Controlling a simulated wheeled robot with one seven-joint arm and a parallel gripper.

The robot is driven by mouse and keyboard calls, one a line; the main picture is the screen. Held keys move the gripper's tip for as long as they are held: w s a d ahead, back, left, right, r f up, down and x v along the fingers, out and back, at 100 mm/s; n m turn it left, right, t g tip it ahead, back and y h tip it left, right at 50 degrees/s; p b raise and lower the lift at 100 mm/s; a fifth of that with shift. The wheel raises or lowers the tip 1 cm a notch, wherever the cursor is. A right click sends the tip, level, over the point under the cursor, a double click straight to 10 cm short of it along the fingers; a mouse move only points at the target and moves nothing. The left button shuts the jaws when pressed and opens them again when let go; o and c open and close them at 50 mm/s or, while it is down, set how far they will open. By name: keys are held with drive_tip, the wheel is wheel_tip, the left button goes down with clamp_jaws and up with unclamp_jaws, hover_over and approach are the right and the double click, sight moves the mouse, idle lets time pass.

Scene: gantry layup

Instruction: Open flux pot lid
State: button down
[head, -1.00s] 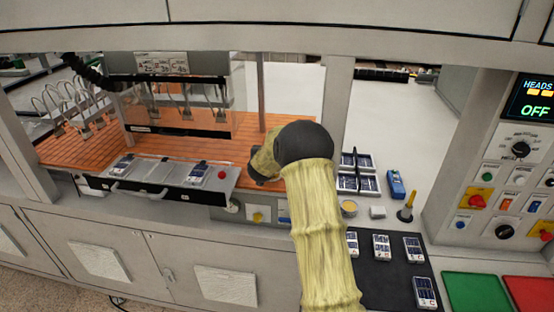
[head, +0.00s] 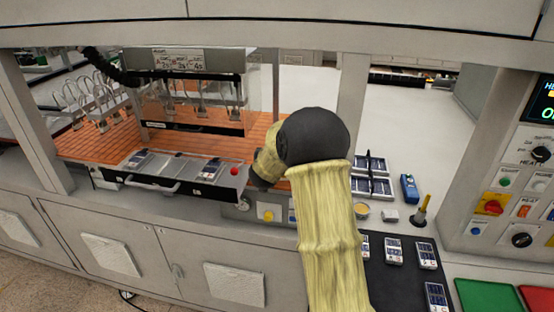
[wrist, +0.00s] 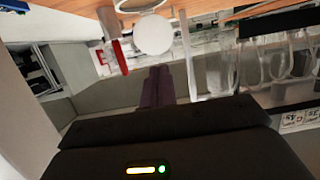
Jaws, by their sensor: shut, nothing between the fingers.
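A round white disc (wrist: 153,34), possibly a lid, shows at the upper middle of the wrist view. My gripper (wrist: 158,72) points toward it from below in that picture, with its dark fingers together and empty; the disc appears beyond the tips, and I see no clear contact. In the head view a small pale round part (head: 245,204) sits on the front panel beside my arm. A small round pot with a yellowish top (head: 361,209) stands on the bench right of my arm. I cannot tell which of these is the flux pot. My arm hides the gripper in the head view.
A tray with a handle (head: 150,186) and a red knob (head: 234,171) lie left of my arm. The orange conveyor bed (head: 85,145) is behind. Right are a blue meter (head: 409,188), a yellow-handled tool (head: 421,212) and a dark mat (head: 400,285) with panels. A red-tipped part (wrist: 119,57) shows near the fingers.

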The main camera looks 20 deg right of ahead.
drive_tip(key=v, duration=0.1)
drive_tip(key=b+v, duration=0.1)
drive_tip(key=v, duration=0.3)
drive_tip(key=shift+s+d+r, duration=0.2)
drive_tip(key=shift+r, duration=0.15)
drive_tip(key=s+a+f+n+g+y, duration=0.2)
drive_tip(key=s+a+f+y, duration=0.1)
drive_tip(key=s+a, duration=0.25)
drive_tip(key=s+a+f+n+g+y, duration=0.1)
drive_tip(key=s+a+f+n+y, duration=0.1)
drive_tip(key=s+a+f+y, duration=0.3)
drive_tip(key=s+f+n+g, duration=0.2)
drive_tip(key=s+g, duration=0.5)
drive_tip(key=s, duration=1.4)
drive_tip(key=shift+a+f, duration=0.15)
drive_tip(key=shift+f, duration=0.4)
